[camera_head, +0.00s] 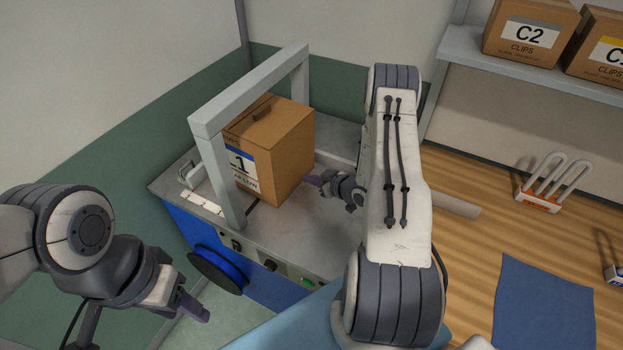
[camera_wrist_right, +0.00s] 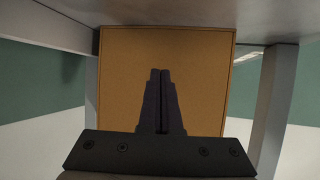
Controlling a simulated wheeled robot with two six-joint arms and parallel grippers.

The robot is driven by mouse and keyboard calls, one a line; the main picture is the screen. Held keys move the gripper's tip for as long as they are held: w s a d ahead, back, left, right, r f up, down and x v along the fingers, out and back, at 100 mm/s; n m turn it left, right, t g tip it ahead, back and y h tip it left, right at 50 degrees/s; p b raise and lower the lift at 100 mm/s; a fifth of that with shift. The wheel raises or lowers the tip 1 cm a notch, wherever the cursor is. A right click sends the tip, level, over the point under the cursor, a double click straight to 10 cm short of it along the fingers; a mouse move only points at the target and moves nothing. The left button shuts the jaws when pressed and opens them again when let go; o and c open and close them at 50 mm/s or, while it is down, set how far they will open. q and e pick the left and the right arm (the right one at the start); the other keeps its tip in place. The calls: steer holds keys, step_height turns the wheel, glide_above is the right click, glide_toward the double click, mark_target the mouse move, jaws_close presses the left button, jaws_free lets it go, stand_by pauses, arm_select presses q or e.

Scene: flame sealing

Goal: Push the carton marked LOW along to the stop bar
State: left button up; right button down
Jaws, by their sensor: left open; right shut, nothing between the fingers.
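A brown carton (camera_head: 268,150) stands upright on the grey top of a blue machine (camera_head: 300,235), partly under a grey frame. Its label carries a 1 and small print that seems to end in LOW. In the right wrist view the carton's plain face (camera_wrist_right: 200,55) fills the middle. My right gripper (camera_head: 316,180) is shut and empty, at the carton's right side; it points at that face in the wrist view (camera_wrist_right: 160,75). Whether it touches is unclear. My left gripper (camera_head: 194,305) is open, low in front of the machine. I cannot pick out the stop bar for sure.
The grey frame (camera_head: 226,180) rises around the carton, with a post close to its front left. A white marked strip (camera_head: 200,203) lies left of it. My right arm hides part of the bench.

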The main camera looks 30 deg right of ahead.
mark_target(294, 173)
steer(key=shift+w+a+b, duration=0.25)
steer(key=shift+w+a, duration=0.2)
steer(key=shift+w, duration=0.3)
steer(key=shift+w+a+b, duration=0.2)
steer(key=shift+w+a, duration=0.2)
steer(key=shift+w, duration=0.3)
steer(key=shift+w+a, duration=0.35)
steer(key=shift+w, duration=0.25)
steer(key=shift+s+d, duration=0.25)
steer(key=shift+s, duration=0.35)
steer(key=shift+s+d, duration=0.25)
steer(key=shift+s, duration=0.3)
steer(key=shift+s+d, duration=0.55)
steer(key=shift+s, duration=0.15)
steer(key=shift+s+d, duration=0.5)
steer(key=shift+s, duration=0.2)
